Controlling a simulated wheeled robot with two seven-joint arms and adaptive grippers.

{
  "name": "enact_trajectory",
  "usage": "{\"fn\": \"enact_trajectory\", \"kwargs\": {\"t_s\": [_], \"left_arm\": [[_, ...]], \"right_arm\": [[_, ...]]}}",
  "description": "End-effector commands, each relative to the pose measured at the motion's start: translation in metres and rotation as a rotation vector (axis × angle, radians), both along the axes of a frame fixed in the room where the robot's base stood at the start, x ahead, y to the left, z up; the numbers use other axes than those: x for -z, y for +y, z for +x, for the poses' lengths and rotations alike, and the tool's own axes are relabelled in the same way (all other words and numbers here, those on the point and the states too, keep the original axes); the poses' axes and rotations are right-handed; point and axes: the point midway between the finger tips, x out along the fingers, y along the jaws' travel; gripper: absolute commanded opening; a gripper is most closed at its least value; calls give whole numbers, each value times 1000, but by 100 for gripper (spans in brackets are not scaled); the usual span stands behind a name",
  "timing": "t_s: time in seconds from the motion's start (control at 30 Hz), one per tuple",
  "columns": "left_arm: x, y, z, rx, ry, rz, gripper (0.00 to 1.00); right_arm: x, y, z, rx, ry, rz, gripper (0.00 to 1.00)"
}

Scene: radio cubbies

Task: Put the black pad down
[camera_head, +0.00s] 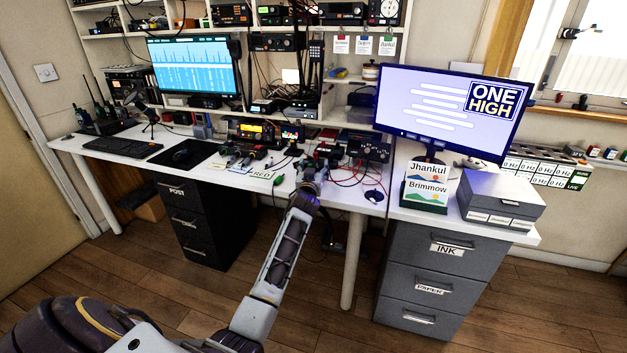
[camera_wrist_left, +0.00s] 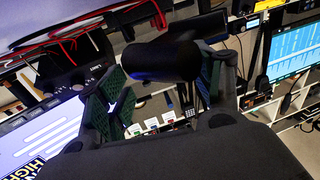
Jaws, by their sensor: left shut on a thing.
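My left gripper (camera_head: 318,163) reaches over the front of the white desk from below, among the small gear near the desk's right end. In the left wrist view my left gripper (camera_wrist_left: 162,85) has its green-lined fingers on both sides of a dark, rounded black thing, the black pad (camera_wrist_left: 160,60), and is shut on it. In the head view the pad cannot be told apart from the dark gear around the gripper. My right gripper is not in view.
A black mouse mat (camera_head: 200,150) with a mouse lies left of the gripper on the desk (camera_head: 115,147). Cables and radios crowd the desk's right part. A grey drawer unit (camera_head: 432,275) bears a monitor (camera_head: 440,95), a card stand (camera_head: 425,190) and a grey box (camera_head: 503,190).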

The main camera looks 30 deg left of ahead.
Motion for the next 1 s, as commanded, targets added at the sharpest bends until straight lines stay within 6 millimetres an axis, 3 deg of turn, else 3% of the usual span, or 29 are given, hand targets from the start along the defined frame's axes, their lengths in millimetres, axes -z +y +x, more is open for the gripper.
{"fn": "enact_trajectory", "kwargs": {"t_s": [0.33, 0.5, 0.8, 1.0], "left_arm": [[1, 0, 0, 0, -2, 1, 37], [15, 0, 0, 1, 0, 1, 37], [37, 0, 0, 1, -1, 2, 37], [37, 0, 0, 1, -1, 2, 37]], "right_arm": [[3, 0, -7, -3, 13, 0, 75], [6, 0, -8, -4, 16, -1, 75], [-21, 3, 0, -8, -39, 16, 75], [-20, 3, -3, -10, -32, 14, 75]]}}
